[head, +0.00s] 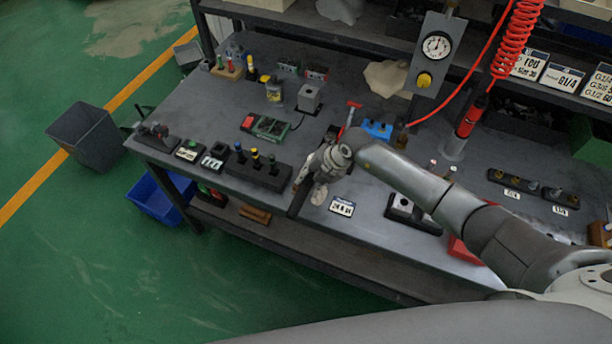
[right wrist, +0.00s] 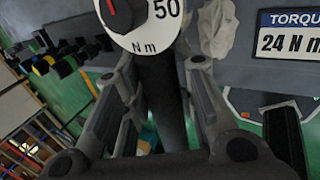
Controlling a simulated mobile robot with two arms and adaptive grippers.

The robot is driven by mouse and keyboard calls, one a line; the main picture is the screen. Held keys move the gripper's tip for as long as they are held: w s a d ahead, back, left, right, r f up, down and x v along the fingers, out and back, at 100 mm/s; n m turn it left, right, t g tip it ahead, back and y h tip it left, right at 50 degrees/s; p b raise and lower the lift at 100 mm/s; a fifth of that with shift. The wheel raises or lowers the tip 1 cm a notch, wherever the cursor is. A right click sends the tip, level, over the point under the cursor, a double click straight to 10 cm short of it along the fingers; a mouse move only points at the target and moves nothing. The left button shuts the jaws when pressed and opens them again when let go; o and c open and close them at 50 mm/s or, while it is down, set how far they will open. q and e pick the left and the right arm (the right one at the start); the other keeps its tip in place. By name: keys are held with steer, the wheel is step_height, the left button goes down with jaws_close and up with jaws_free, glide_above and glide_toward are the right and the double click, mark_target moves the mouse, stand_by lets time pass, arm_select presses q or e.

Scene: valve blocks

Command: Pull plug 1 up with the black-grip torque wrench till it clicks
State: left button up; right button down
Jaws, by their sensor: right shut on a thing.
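My right gripper (head: 304,186) is over the front edge of the grey workbench. It is shut on the torque wrench (head: 296,203), whose dark grip shows beside the fingers. In the right wrist view the wrench's black shaft (right wrist: 160,90) runs between my fingers (right wrist: 155,110). Its white dial (right wrist: 152,22) reads "50" and "N m", with a red mark. A sign "TORQUE 24 N m" (right wrist: 290,36) lies beside it, and shows small on the bench in the head view (head: 341,206). I cannot tell which item is plug 1. My left gripper is out of view.
A black rack with several coloured-top pieces (head: 258,170) stands left of my gripper. Behind are a green block with red (head: 266,127), a grey block (head: 309,97) and a blue block (head: 377,130). A red coiled hose (head: 513,40) hangs at right. The bench's middle left is clear.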

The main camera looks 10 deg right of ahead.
steer(key=shift+r, duration=0.15)
steer(key=shift+r, duration=0.15)
steer(key=shift+r+p, duration=0.45)
steer(key=shift+p, duration=0.2)
steer(key=shift+r, duration=0.15)
step_height(320, 180, up, 4)
steer(key=p, duration=0.4)
steer(key=shift+r, duration=1.1)
steer(key=shift+d, duration=0.1)
